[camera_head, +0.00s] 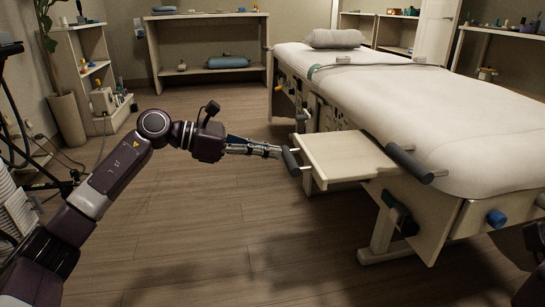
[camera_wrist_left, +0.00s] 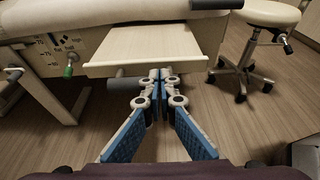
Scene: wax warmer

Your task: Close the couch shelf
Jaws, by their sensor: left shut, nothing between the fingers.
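The couch shelf (camera_head: 345,155) is a pale flat board pulled out from the side of the massage couch (camera_head: 440,105). A dark cylindrical handle (camera_head: 291,161) stands off its front edge. In the left wrist view the shelf (camera_wrist_left: 150,46) juts out under the couch top, with the dark handle (camera_wrist_left: 126,85) below its front edge. My left gripper (camera_head: 279,151) is shut and empty, its fingertips close beside the handle; I cannot tell whether they touch. It also shows in the left wrist view (camera_wrist_left: 160,74), partly covering the handle. My right gripper is not visible.
A dark padded bar (camera_head: 409,162) sits at the couch edge beside the shelf. A wheeled stool (camera_wrist_left: 255,40) stands right of the shelf in the left wrist view. Low shelves (camera_head: 207,50) line the back wall. The wooden floor (camera_head: 220,230) before the couch is clear.

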